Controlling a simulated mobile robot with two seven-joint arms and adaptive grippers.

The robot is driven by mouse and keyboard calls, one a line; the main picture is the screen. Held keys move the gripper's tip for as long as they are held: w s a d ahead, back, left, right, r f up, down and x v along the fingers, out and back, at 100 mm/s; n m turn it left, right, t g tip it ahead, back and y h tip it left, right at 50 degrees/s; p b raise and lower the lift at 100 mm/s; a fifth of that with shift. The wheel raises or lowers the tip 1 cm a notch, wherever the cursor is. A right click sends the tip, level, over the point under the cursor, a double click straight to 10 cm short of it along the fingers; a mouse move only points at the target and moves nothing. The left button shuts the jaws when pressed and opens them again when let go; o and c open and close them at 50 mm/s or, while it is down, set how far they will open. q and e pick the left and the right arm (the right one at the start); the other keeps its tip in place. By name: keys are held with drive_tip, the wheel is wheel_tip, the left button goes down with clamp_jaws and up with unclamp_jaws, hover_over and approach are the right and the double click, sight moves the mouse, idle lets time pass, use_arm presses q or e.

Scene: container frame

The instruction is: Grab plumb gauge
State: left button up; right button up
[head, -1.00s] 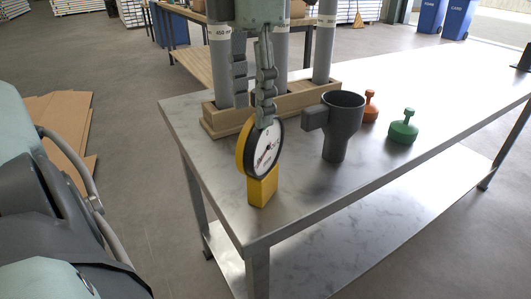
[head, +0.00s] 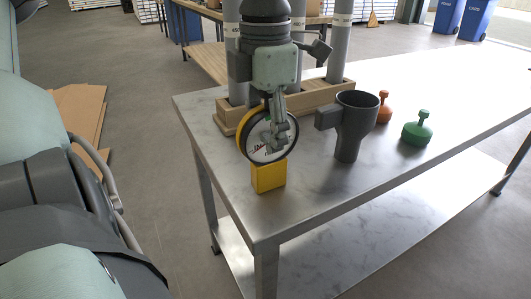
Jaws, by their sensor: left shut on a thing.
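The plumb gauge (head: 265,152) is a round white dial with a black and yellow rim on a yellow block base. It stands upright near the left front corner of the metal table (head: 300,203). My left gripper (head: 278,138) reaches down from above, in front of the dial, and is shut on the gauge's round part. The fingers hide part of the dial face. The base appears to be at the table top; I cannot tell whether it touches. My right gripper is not in view.
A grey funnel-like cup (head: 353,125) with a side block stands right of the gauge. An orange knob (head: 384,108) and a green knob (head: 417,129) are farther right. A wooden rack (head: 318,97) with grey tubes stands behind. The table's front is clear.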

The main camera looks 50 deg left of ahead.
use_arm(q)
clamp_jaws()
drive_tip(key=shift+r, duration=0.15)
